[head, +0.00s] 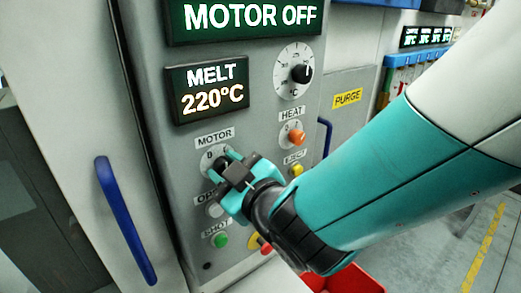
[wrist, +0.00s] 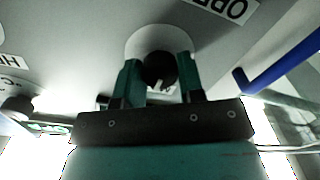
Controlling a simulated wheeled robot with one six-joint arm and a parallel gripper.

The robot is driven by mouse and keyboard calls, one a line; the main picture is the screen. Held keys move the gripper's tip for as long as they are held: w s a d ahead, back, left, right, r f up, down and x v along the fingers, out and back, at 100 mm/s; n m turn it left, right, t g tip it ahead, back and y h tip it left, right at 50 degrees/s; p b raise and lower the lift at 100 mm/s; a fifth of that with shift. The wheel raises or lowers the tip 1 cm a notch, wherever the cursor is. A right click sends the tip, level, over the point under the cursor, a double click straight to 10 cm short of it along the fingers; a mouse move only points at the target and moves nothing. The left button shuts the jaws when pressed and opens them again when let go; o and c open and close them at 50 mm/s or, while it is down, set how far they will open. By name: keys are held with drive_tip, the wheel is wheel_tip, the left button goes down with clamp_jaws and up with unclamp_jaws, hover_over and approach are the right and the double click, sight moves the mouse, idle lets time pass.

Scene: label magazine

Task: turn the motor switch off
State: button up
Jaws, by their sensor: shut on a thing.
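The motor switch is a dark round knob (wrist: 159,70) on a pale round plate, below the MOTOR label (head: 214,138) on the grey control panel. My gripper (head: 228,163) is at this switch, its teal fingers reaching to the panel. In the wrist view my gripper (wrist: 158,75) has one finger on each side of the knob, shut on it. In the head view the fingers hide most of the knob. The display (head: 252,17) at the top of the panel reads MOTOR OFF.
Right of my gripper are the orange HEAT knob (head: 297,138) and a yellow EJECT button (head: 297,170). Below are a white button (head: 216,210) and a green button (head: 221,241). A blue handle (head: 125,220) stands out at left. A red bin (head: 345,281) is at the bottom.

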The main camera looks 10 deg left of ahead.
drive_tip(key=n, duration=0.6)
drive_tip(key=shift+n, duration=0.4)
idle(0.4)
drive_tip(key=o, duration=0.9)
drive_tip(key=shift+s, duration=0.1)
